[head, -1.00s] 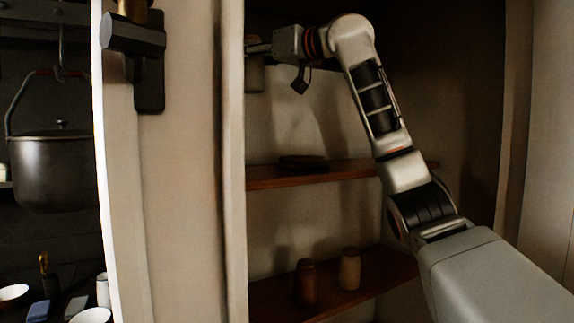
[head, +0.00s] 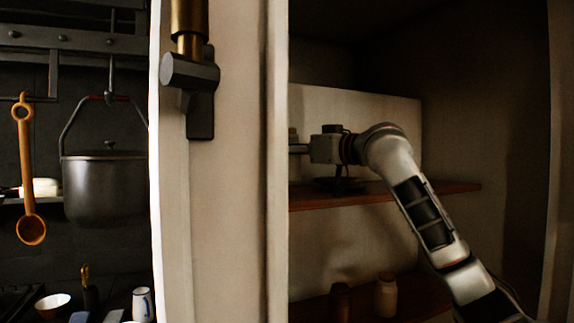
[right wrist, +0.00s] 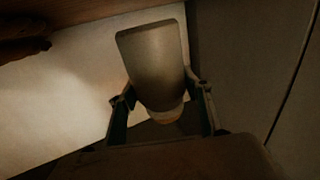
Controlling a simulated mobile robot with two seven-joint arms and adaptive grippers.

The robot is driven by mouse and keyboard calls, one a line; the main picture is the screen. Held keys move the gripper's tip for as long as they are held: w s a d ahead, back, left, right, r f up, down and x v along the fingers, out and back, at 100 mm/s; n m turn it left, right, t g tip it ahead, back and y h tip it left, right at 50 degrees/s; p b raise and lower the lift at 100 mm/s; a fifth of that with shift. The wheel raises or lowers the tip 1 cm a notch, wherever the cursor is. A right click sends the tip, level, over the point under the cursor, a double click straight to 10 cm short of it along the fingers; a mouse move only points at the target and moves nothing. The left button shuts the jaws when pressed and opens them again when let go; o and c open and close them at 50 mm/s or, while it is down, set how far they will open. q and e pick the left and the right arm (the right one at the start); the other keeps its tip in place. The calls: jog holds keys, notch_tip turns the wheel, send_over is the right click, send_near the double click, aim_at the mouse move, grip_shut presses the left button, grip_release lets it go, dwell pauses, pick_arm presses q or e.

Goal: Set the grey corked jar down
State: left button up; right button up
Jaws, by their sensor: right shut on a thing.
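My right gripper (head: 294,148) reaches into the cupboard from the right, a little above the upper shelf (head: 400,193). In the right wrist view my right gripper (right wrist: 160,97) is shut on the grey corked jar (right wrist: 152,60). The jar's pale cork end (right wrist: 165,117) points towards my palm side in that picture. In the head view only a sliver of the jar (head: 293,134) shows; the cupboard's front edge hides the rest. I cannot tell whether its base touches the shelf. My left gripper is not in view.
A dark dish (head: 336,185) lies on the upper shelf below my right wrist. Two jars, one reddish brown (head: 340,302) and one tan (head: 386,295), stand on the lower shelf. The cupboard's front post (head: 277,200) is close left of my gripper. The upper shelf's right part is bare.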

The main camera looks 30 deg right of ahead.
aim_at(287, 164)
notch_tip(287, 164, down, 3)
jog(key=shift+f, duration=0.15)
dwell(0.3)
jog(key=o, duration=1.6)
jog(key=shift+f, duration=0.15)
